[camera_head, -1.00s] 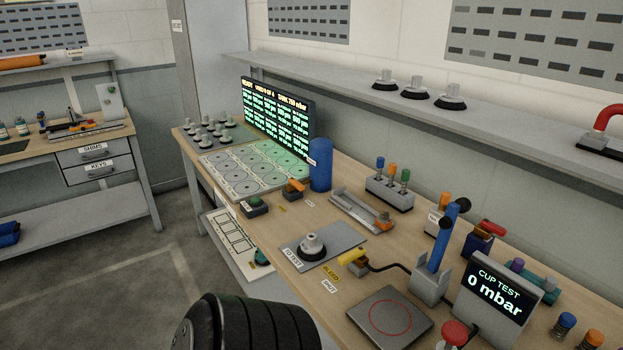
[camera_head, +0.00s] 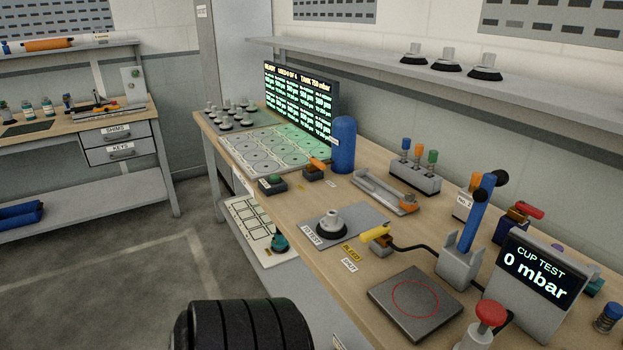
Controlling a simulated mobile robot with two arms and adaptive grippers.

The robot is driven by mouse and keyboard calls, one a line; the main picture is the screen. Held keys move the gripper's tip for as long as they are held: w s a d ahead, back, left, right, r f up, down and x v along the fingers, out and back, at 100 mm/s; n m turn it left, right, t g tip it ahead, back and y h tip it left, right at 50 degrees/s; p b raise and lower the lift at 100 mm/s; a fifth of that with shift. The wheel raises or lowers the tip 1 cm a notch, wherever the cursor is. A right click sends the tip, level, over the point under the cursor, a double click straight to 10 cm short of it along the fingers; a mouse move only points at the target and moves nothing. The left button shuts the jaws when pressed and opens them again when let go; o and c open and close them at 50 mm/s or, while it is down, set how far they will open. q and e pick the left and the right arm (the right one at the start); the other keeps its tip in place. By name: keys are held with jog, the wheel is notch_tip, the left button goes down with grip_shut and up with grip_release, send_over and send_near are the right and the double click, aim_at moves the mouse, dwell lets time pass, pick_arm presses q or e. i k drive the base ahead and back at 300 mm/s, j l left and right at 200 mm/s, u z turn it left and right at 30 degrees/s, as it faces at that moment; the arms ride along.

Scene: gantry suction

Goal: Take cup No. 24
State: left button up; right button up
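A suction cup (camera_head: 331,223) with a pale metal fitting and a black rubber rim stands upright on a grey plate (camera_head: 361,217) labelled TO TEST. Several similar cups (camera_head: 227,121) stand on a grey tray at the bench's far left end. Three more cups (camera_head: 447,59) stand on the wall shelf. I cannot read a number on any cup, so I cannot tell which is No. 24. Neither of my grippers is in view; a black ribbed part of my own body shows at the bottom.
The CUP TEST display (camera_head: 538,274) reads 0 mbar. A square plate with a red circle (camera_head: 414,303), a yellow-handled BLEED valve (camera_head: 377,238) and a blue lever (camera_head: 473,212) stand near it. A lit screen (camera_head: 300,103) is behind a mat of circles (camera_head: 265,158). Floor at left is clear.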

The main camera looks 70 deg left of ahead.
aim_at(332, 227)
jog(key=j+u, duration=0.15)
jog(key=u, duration=0.3)
jog(key=j+u, duration=0.1)
jog(key=u, duration=0.35)
jog(key=i+j+u, duration=0.1)
jog(key=u, duration=0.35)
jog(key=j+u, duration=0.1)
jog(key=u, duration=0.35)
jog(key=i+j, duration=0.2)
jog(key=i, duration=0.15)
jog(key=j+z, duration=0.2)
jog(key=z, duration=0.7)
jog(key=i, duration=0.05)
